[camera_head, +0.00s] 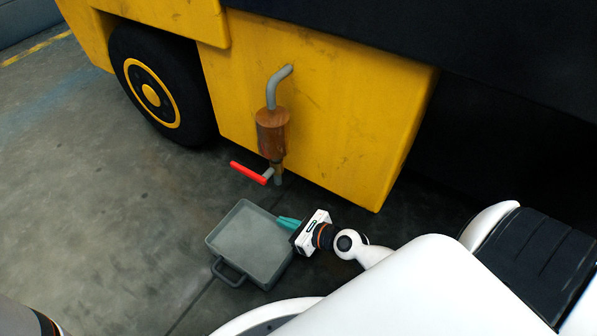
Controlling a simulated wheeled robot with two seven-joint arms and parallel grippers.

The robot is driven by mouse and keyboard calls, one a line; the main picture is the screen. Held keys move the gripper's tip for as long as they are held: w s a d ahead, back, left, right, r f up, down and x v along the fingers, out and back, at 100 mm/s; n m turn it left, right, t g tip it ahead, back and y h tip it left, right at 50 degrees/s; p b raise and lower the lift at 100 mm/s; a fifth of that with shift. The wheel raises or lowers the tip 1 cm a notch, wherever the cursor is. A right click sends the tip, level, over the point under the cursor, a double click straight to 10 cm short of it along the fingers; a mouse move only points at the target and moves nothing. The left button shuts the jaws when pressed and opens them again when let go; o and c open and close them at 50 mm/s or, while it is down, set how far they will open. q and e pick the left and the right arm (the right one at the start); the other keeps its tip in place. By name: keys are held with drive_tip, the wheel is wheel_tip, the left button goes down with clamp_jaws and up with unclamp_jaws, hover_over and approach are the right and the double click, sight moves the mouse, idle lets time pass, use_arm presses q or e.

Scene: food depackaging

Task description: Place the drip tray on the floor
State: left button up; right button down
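A grey, shallow, square drip tray (247,247) with a handle on its front left side is near the bottom middle of the head view. It looks empty. My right gripper (284,222) reaches in from the right, and its teal fingertips are at the tray's upper right rim. Whether the fingers are closed on the rim is hard to tell. I cannot tell whether the tray rests on the floor or hangs just above it. Part of my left arm (42,325) shows at the bottom left corner; its gripper is out of view.
A yellow vehicle (330,120) with a black wheel (160,85) stands behind. A rusty brown cylinder on a grey pipe (271,130), with a red lever (249,173), hangs from its side above the tray. The grey concrete floor (110,210) is clear to the left.

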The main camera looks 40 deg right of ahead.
drive_tip(key=shift+w+d+b, duration=0.3)
drive_tip(key=shift+d, duration=0.35)
drive_tip(key=d+b, duration=0.1)
drive_tip(key=w+d+b, duration=0.1)
drive_tip(key=d+f+b, duration=0.1)
drive_tip(key=b, duration=0.1)
drive_tip(key=shift+w+d, duration=0.25)
drive_tip(key=shift+d, duration=0.15)
drive_tip(key=shift+f, duration=0.1)
drive_tip(key=c, duration=1.7)
unclamp_jaws()
drive_tip(key=shift+f, duration=0.1)
